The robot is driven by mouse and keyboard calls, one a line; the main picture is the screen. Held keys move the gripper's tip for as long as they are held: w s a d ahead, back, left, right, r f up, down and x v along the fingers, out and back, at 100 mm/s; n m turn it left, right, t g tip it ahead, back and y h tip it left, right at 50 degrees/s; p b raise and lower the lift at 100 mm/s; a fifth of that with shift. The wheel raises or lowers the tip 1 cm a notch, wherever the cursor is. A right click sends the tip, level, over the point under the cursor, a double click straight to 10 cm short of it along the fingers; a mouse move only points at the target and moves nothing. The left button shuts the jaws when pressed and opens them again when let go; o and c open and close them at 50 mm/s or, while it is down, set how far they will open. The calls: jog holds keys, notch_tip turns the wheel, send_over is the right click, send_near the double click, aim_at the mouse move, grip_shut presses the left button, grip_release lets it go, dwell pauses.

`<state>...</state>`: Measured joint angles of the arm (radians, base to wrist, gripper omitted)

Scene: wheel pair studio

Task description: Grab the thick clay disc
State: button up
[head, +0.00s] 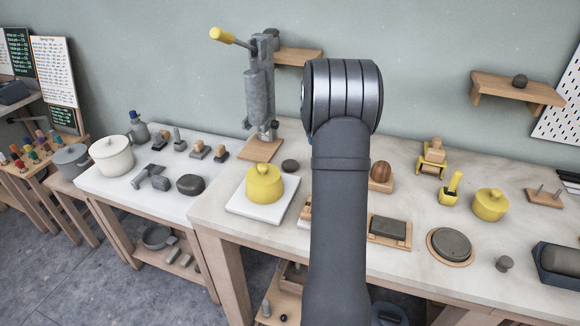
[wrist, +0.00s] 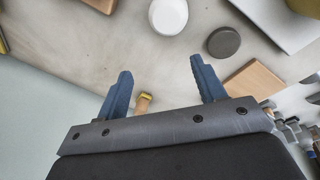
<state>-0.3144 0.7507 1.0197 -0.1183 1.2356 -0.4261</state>
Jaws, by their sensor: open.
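A small dark grey clay disc (head: 290,165) lies flat on the pale worktop, just behind the white slab. It also shows in the wrist view (wrist: 224,42), ahead of the right finger and apart from it. A larger dark grey disc (head: 450,243) lies on a round wooden board at the right; I cannot tell for certain which is the thick one. My gripper (wrist: 160,68) is open, with two blue fingers wide apart and nothing held between them. In the head view my arm hides the gripper and part of the worktop.
A white slab (head: 240,211) carries a yellow lidded pot (head: 264,184). A tall grey press (head: 259,96) stands on a wooden base (wrist: 254,80) near the small disc. A white round object (wrist: 168,16) is left of that disc in the wrist view. Bare worktop lies between them.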

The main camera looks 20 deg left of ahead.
jog(key=s+a+r+n+g, duration=0.2)
jog(key=a+r+n, duration=0.3)
jog(key=a+n, duration=0.4)
jog(key=n, duration=0.1)
send_over(290, 164)
jog(key=shift+y, duration=0.4)
jog(key=f, duration=1)
jog(key=shift+w+f, duration=0.1)
jog(key=shift+w, duration=0.15)
jog(key=shift+s+f, duration=0.2)
jog(key=shift+f, duration=2.9)
jog(key=c, duration=0.7)
jog(key=shift+c, duration=0.3)
jog(key=shift+r, duration=0.15)
